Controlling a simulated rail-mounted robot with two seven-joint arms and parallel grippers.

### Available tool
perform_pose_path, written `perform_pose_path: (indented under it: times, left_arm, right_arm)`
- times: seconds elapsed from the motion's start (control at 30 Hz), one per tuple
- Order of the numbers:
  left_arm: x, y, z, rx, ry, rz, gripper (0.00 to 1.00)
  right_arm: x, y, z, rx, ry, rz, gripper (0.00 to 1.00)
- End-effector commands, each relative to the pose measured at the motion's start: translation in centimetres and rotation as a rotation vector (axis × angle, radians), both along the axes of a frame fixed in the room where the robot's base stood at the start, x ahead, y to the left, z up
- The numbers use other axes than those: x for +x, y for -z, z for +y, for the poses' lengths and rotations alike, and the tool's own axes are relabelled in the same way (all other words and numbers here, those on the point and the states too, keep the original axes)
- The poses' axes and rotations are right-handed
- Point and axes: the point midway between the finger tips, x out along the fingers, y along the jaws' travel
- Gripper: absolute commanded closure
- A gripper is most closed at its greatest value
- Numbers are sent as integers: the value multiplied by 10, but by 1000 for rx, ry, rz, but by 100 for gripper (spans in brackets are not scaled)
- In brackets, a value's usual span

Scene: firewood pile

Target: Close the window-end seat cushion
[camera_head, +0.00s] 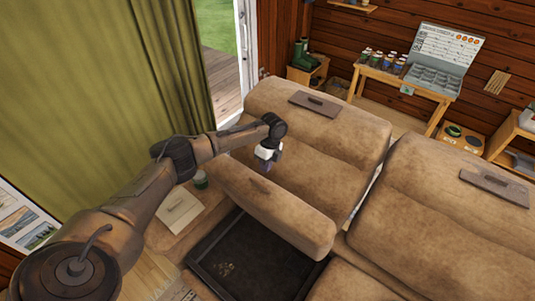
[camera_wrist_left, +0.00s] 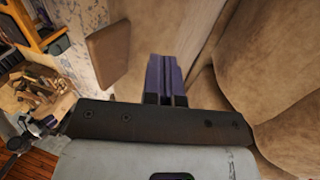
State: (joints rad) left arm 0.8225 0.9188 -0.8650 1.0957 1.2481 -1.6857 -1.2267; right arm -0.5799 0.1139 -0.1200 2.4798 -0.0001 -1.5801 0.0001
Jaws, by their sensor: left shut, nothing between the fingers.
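The window-end seat cushion (camera_head: 290,218) is tan and stands tilted up at its front, above an open dark storage box (camera_head: 245,262) in the sofa base. My left gripper (camera_head: 266,166) is over the back side of the raised cushion, close to it. Whether it touches the cushion I cannot tell. In the left wrist view its purple fingers (camera_wrist_left: 164,78) are together with nothing between them, and tan upholstery (camera_wrist_left: 265,55) fills the right side. My right gripper is out of view.
The window-end backrest (camera_head: 335,130) rises behind the cushion. The neighbouring backrest (camera_head: 435,210) is to the right. A green curtain (camera_head: 75,90) hangs beyond.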

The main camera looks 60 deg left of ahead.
Motion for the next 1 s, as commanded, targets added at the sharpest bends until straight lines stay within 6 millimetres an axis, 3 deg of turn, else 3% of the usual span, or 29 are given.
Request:
perform_pose_path:
  times: [0.4,1.0]
  left_arm:
    - [-35,14,-10,2,0,1,100]
    - [-37,18,-18,4,10,-11,100]
  right_arm:
    - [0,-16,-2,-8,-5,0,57]
    - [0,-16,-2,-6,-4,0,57]
